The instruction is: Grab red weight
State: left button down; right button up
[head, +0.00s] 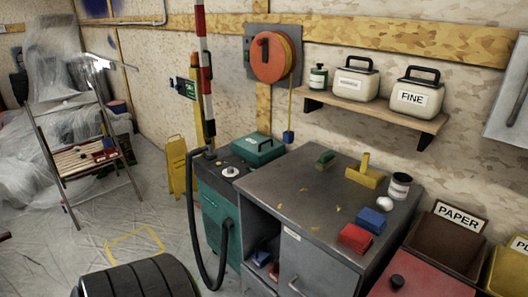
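A red block (355,238) lies on the grey metal top of the cabinet (270,205), near its front right edge. It is the thing that best fits the red weight, though no marking on it can be read. A blue block (371,220) lies just behind it, to the right. Neither of my grippers is in view, so nothing in this view touches the red block.
A white lump (385,204), a dark-labelled can (399,187) and a yellow tool (365,171) share the top. Bins (447,240) stand close on the right. A dark ribbed object (140,282) is at lower left. Sheeted floor (90,245) is open at left.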

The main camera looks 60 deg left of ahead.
aim_at(273, 272)
jog(key=u, duration=1.6)
jog(key=i+j, duration=0.15)
jog(key=j, duration=0.2)
jog(key=i+j, duration=0.15)
jog(key=j, duration=0.15)
jog(key=i+j+z, duration=0.1)
jog(key=j+z, duration=0.35)
jog(key=z, duration=0.25)
jog(key=j+z, duration=0.35)
jog(key=z, duration=0.7)
jog(key=i, duration=0.05)
